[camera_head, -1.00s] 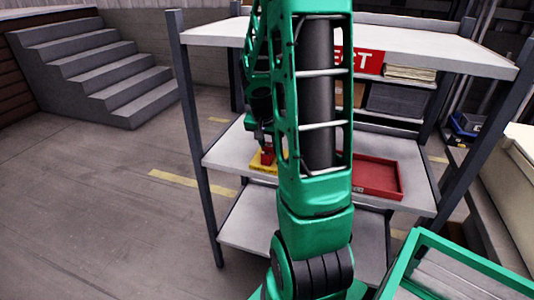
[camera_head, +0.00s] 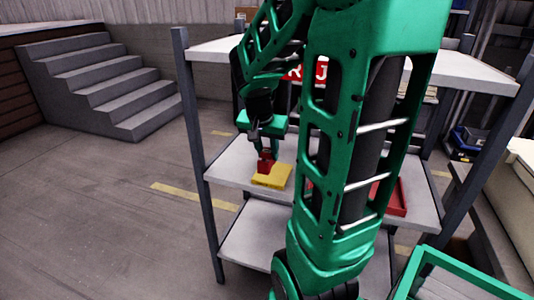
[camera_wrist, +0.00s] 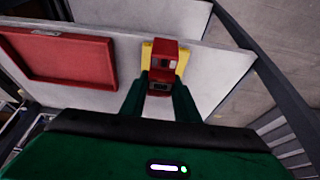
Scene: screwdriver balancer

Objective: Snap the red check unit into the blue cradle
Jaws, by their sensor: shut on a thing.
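The red check unit (camera_head: 265,162) is held in my gripper (camera_head: 265,148), which points down over the shelf. In the wrist view the red unit (camera_wrist: 162,58) sits between the two green fingers of my gripper (camera_wrist: 159,92). A yellow block (camera_head: 272,176) lies on the middle shelf just below and to the right of the unit. It shows behind the unit in the wrist view (camera_wrist: 146,58). The unit looks slightly above the yellow block, but the gap is hard to judge. I cannot make out a blue cradle.
The middle shelf board (camera_head: 230,164) is bare left of the yellow block. A red tray (camera_head: 398,200) lies at its right, partly hidden by my arm. Grey posts (camera_head: 198,150) and the top shelf (camera_head: 450,72) frame the space. Blue bins (camera_head: 466,145) stand farther right.

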